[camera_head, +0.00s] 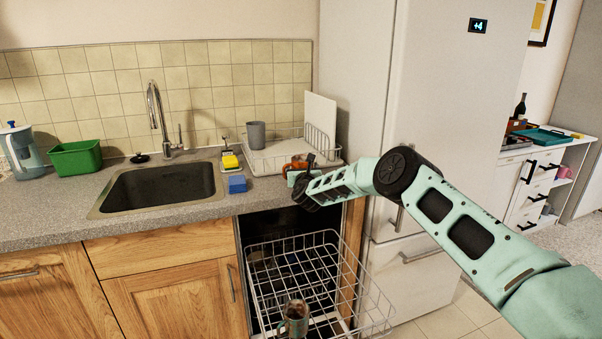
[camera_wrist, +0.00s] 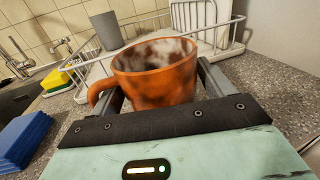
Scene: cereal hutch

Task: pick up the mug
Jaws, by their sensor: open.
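An orange mug (camera_wrist: 155,82) with dark stains inside stands upright on the counter, its handle toward the left in the wrist view. In the head view the orange mug (camera_head: 296,163) is partly hidden by my gripper (camera_head: 302,172). My gripper (camera_wrist: 163,84) is open, with one finger on each side of the mug. I cannot tell whether the fingers touch it. A second, teal mug (camera_head: 294,322) with brown stains inside sits in the pulled-out dishwasher rack (camera_head: 345,275).
A white wire dish rack (camera_head: 325,142) stands behind the orange mug and holds a grey cup (camera_head: 256,134) and a white board (camera_head: 320,118). A blue sponge (camera_head: 237,184) and a yellow sponge (camera_head: 230,161) lie to the left, beside the sink (camera_head: 160,188). The fridge (camera_head: 425,90) is to the right.

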